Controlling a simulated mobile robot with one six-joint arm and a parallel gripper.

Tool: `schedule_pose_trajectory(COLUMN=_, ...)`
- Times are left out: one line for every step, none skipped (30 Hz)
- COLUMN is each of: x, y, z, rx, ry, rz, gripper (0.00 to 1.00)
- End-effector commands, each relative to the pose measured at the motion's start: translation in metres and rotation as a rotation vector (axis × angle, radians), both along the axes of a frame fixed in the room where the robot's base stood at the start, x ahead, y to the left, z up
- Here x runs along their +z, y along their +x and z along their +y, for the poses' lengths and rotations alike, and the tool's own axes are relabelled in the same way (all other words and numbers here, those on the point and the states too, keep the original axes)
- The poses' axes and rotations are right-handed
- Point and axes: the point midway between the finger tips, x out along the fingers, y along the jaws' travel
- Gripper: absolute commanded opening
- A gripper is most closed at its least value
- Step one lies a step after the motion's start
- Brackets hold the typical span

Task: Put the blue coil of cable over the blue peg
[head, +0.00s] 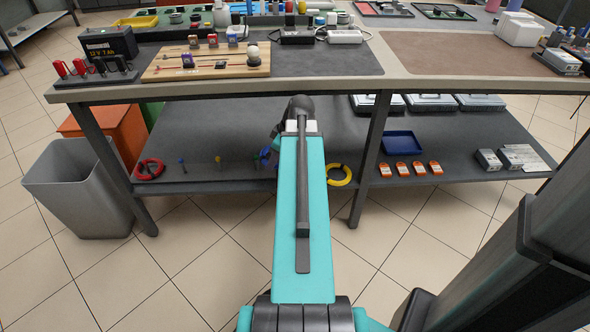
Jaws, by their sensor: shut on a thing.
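The blue coil of cable (266,154) shows only as a small blue patch just left of my teal arm, above the lower shelf. My gripper (273,149) is mostly hidden behind my arm and wrist, and it is shut on the blue coil. A thin peg with a blue top (182,164) stands on the lower shelf to the left of the coil, apart from it. Another thin upright peg (218,161) stands between them; its tip colour is too small to tell.
A red coil (150,168) and a yellow coil (339,175) lie on the lower shelf (440,160). A blue tray (401,143) and several orange boxes (402,169) are to the right. The worktop (330,62) overhangs the shelf, and a table leg (368,155) stands right of my arm.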

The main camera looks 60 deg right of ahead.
Motion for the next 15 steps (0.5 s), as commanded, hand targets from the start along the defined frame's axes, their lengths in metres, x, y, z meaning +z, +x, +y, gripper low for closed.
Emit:
schedule_pose_trajectory(x=0.006, y=0.01, z=0.006, rx=0.0, ry=-0.002, rz=-0.001, gripper=0.0)
schedule_pose_trajectory(x=0.009, y=0.015, z=0.009, rx=-0.002, ry=-0.002, rz=-0.002, gripper=0.0)
schedule_pose_trajectory(x=0.012, y=0.021, z=0.013, rx=-0.005, ry=-0.002, rz=-0.002, gripper=0.0)
schedule_pose_trajectory(x=0.015, y=0.026, z=0.016, rx=-0.007, ry=-0.001, rz=-0.002, gripper=0.0)
schedule_pose_trajectory(x=0.017, y=0.031, z=0.02, rx=-0.009, ry=-0.001, rz=-0.002, gripper=0.0)
schedule_pose_trajectory(x=0.021, y=0.036, z=0.023, rx=-0.013, ry=-0.002, rz=-0.002, gripper=0.0)
schedule_pose_trajectory(x=0.024, y=0.04, z=0.027, rx=-0.015, ry=-0.001, rz=-0.002, gripper=0.0)
schedule_pose_trajectory(x=0.026, y=0.045, z=0.03, rx=-0.016, ry=-0.002, rz=-0.002, gripper=0.0)
schedule_pose_trajectory(x=0.029, y=0.05, z=0.034, rx=-0.02, ry=-0.001, rz=-0.001, gripper=0.0)
schedule_pose_trajectory(x=0.032, y=0.054, z=0.037, rx=-0.021, ry=-0.002, rz=-0.001, gripper=0.0)
schedule_pose_trajectory(x=0.034, y=0.058, z=0.04, rx=-0.023, ry=-0.001, rz=-0.001, gripper=0.0)
schedule_pose_trajectory(x=0.037, y=0.063, z=0.044, rx=-0.026, ry=-0.002, rz=-0.001, gripper=0.0)
schedule_pose_trajectory(x=0.04, y=0.067, z=0.047, rx=-0.028, ry=-0.002, rz=-0.002, gripper=0.0)
schedule_pose_trajectory(x=0.043, y=0.071, z=0.051, rx=-0.03, ry=-0.001, rz=-0.001, gripper=0.0)
schedule_pose_trajectory(x=0.046, y=0.076, z=0.055, rx=-0.032, ry=-0.002, rz=-0.001, gripper=0.0)
